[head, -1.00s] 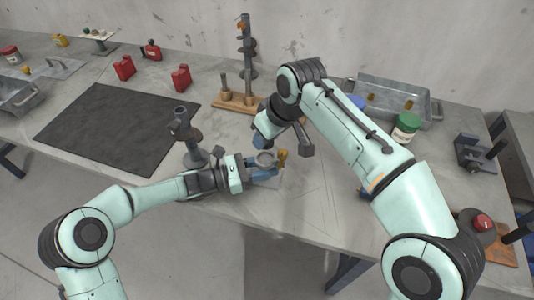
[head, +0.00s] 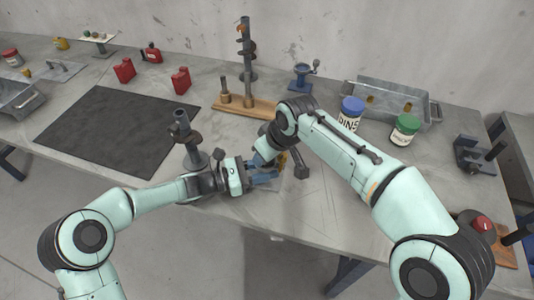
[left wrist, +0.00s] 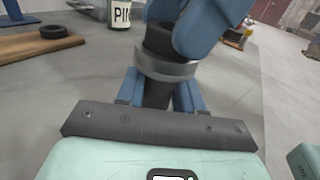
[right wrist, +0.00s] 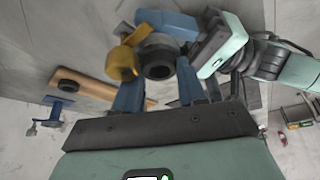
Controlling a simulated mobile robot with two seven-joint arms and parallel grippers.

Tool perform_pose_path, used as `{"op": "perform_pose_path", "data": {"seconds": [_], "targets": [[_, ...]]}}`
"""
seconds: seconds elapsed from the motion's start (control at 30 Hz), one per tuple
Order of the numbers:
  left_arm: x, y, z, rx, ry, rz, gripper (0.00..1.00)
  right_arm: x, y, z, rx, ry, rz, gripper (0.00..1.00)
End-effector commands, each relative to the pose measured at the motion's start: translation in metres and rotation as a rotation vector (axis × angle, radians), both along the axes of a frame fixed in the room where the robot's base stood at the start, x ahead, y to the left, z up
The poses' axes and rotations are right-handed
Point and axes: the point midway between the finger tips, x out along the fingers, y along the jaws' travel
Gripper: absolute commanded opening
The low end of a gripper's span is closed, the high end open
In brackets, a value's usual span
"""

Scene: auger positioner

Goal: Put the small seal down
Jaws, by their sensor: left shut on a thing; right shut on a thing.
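My left gripper (head: 266,176) is shut on a grey housing with a wide collar (left wrist: 165,69), held upright over the bench. A brass fitting (right wrist: 123,60) sticks out from the housing's side. My right gripper (right wrist: 157,78) is at the housing's top, its blue fingers close to the left gripper's. It is shut on a dark ring (left wrist: 158,38), which seems to be the small seal. The ring is at the mouth of the housing. The fingers partly hide it, so I cannot tell whether it is seated or just above. In the head view, the right arm hides the ring.
A dark flanged post (head: 190,145) stands left of my left gripper. Behind are a wooden base with a post (head: 245,105), a blue stand (head: 302,75), a blue-lidded jar (head: 350,114), a green-lidded jar (head: 404,130) and a metal tray (head: 440,108). The black mat (head: 110,130) is bare.

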Motion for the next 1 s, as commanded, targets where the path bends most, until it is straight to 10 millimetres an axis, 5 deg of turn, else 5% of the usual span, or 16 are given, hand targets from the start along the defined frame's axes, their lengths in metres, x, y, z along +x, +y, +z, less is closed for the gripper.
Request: {"op": "perform_pose_path", "data": {"seconds": [0.03,0.27,0.3,0.4,0.77,1.0], "targets": [[-0.001,-0.001,0.001,-0.002,-0.004,-0.006,0.0,-0.002,-0.006,-0.019,-0.026,0.034,-0.006,0.12],[-0.002,-0.001,0.001,-0.004,-0.005,-0.009,0.0,-0.002,-0.007,-0.024,-0.029,0.034,-0.008,0.12],[-0.002,-0.001,0.002,-0.005,-0.005,-0.009,0.0,-0.002,-0.007,-0.025,-0.029,0.034,-0.008,0.44],[-0.003,-0.002,0.002,-0.005,-0.007,-0.011,0.0,-0.002,-0.007,-0.025,-0.029,0.036,-0.008,0.66],[-0.003,-0.003,0.003,-0.009,-0.007,-0.011,0.0,-0.002,-0.007,-0.023,-0.028,0.035,-0.007,0.66],[-0.002,-0.002,0.003,-0.009,-0.006,-0.008,0.0,-0.009,-0.011,0.013,-0.023,0.029,-0.003,0.66]]}}
